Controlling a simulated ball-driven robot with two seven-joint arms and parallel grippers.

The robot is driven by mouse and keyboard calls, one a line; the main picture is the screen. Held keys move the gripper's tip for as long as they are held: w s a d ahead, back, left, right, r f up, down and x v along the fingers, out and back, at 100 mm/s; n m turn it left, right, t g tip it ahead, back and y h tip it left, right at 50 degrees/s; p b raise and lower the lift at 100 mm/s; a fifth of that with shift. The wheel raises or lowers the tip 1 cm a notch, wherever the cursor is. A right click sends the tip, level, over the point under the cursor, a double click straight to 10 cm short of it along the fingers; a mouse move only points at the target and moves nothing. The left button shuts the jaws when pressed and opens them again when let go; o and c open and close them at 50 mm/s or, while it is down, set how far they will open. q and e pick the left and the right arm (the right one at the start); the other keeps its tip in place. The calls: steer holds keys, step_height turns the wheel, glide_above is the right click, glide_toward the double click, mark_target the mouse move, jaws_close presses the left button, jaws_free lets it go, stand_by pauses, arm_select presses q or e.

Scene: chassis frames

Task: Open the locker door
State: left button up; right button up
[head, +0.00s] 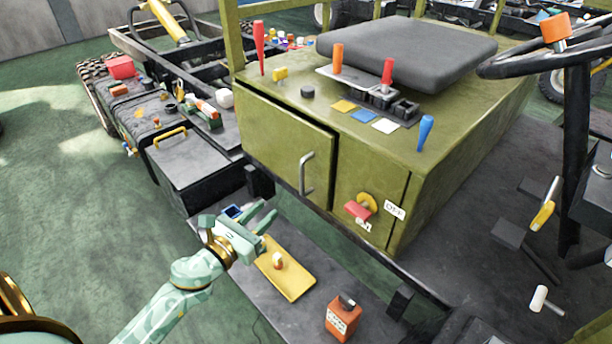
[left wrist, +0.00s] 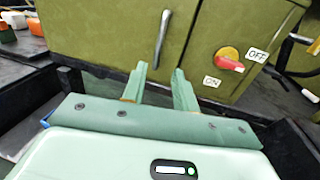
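The olive-green locker door (head: 275,140) is on the front of the box under the seat, with a grey vertical bar handle (head: 306,173) near its right edge. A narrow dark line runs along the door's right edge; I cannot tell whether it is ajar. In the left wrist view the door (left wrist: 95,35) and handle (left wrist: 162,40) are ahead of the fingers. My left gripper (head: 270,220) is open and empty, below and left of the handle, not touching it. Its two fingers, apart, also show in the left wrist view (left wrist: 160,80). My right gripper is not in view.
Right of the door is a red switch with a yellow ring (head: 362,206) and ON and OFF labels. Below my left gripper are a yellow plate (head: 286,268) and an orange box (head: 342,318). A black box (head: 190,160) with a yellow handle stands left of the locker.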

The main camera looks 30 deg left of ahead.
mark_target(302, 192)
arm_select(q)
steer(key=w, duration=0.5)
steer(key=w+d, duration=0.1)
steer(key=w, duration=0.4)
steer(key=w+d, duration=0.1)
steer(key=w, duration=0.4)
steer(key=shift+w+d, duration=0.1)
steer(key=shift+w, duration=0.05)
jaws_close()
